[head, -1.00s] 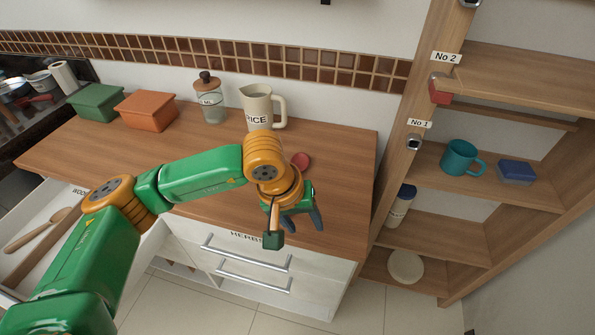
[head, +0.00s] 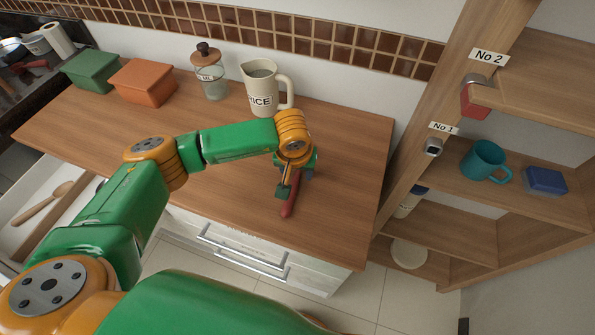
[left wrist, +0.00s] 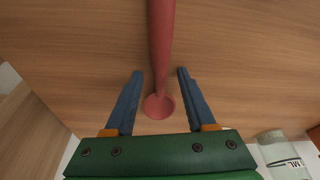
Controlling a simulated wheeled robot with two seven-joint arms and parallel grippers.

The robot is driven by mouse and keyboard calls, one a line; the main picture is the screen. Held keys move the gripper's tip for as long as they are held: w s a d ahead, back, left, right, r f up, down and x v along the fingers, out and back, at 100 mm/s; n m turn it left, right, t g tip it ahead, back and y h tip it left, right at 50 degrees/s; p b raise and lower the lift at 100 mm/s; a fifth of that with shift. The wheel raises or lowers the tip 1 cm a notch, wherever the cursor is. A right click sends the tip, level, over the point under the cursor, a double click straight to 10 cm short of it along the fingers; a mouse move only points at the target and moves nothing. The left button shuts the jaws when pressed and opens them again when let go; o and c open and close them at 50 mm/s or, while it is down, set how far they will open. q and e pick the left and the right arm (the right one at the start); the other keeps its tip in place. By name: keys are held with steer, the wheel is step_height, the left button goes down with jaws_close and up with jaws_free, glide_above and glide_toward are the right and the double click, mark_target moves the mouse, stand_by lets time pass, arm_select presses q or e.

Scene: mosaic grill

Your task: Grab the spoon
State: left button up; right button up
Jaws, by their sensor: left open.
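A red spoon (head: 289,207) lies on the wooden countertop, partly hidden in the head view by my left gripper (head: 290,185). In the left wrist view the red spoon (left wrist: 160,40) has its long shaft running up the picture, with a round end near the middle. My left gripper (left wrist: 160,74) is open there, one blue finger on each side of the spoon, with gaps between; nothing is held. I cannot tell the height above the counter. A wooden spoon (head: 42,203) lies in the open drawer at the left. My right gripper is not in view.
The countertop (head: 345,150) holds a rice pitcher (head: 262,90), a glass jar (head: 212,80), an orange box (head: 143,84) and a green box (head: 88,72) along the back. Shelves at the right hold a teal mug (head: 484,160) and a blue box (head: 545,181). The counter's front right is clear.

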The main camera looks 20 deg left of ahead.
arm_select(q)
steer(key=shift+s+r, duration=0.15)
steer(key=shift+s, duration=0.1)
jaws_close()
steer(key=shift+w, duration=0.1)
